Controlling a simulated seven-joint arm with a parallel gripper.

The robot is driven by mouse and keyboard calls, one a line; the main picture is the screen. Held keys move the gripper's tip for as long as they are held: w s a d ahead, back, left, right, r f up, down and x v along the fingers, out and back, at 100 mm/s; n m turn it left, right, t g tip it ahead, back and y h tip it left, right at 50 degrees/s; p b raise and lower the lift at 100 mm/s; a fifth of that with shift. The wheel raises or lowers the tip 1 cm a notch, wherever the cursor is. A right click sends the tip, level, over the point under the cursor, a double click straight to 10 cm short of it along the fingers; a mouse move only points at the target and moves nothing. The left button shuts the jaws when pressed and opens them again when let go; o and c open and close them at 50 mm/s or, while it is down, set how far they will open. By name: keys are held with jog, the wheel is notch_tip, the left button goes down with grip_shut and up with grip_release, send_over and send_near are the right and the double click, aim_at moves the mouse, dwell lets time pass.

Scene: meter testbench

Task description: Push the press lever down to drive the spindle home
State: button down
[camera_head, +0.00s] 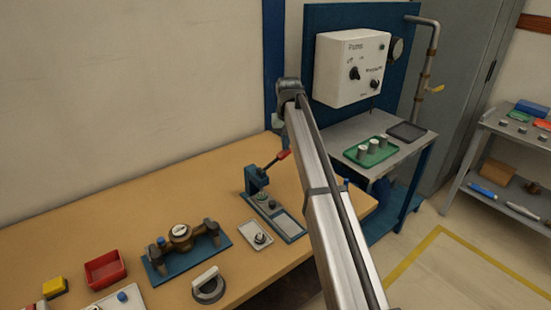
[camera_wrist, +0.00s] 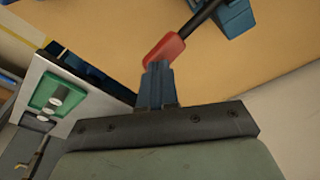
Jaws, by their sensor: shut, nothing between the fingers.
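The blue press (camera_head: 257,183) stands near the back right of the wooden table, on a blue base with a light plate. Its lever, with a red handle (camera_head: 283,155), points up and to the right. In the wrist view the red handle (camera_wrist: 165,50) lies right at the tips of my gripper (camera_wrist: 156,68), on a dark rod leading to the blue press body (camera_wrist: 232,15). My gripper's fingers are shut together with nothing between them. They overlap the handle's lower end in the picture; I cannot tell if they touch. In the head view my arm hides the gripper. The spindle cannot be made out clearly.
A small tray (camera_head: 255,237), a meter on a blue base (camera_head: 173,262), a ring-shaped part (camera_head: 208,288) and a red bin (camera_head: 104,269) are on the table (camera_head: 60,225). A grey bench with a green tray (camera_head: 385,155) stands to the right.

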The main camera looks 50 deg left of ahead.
aim_at(286, 156)
jog(key=shift+f, duration=1.15)
dwell(0.5)
jog(key=shift+f, duration=2.4)
dwell(1.5)
jog(key=shift+r, duration=6.55)
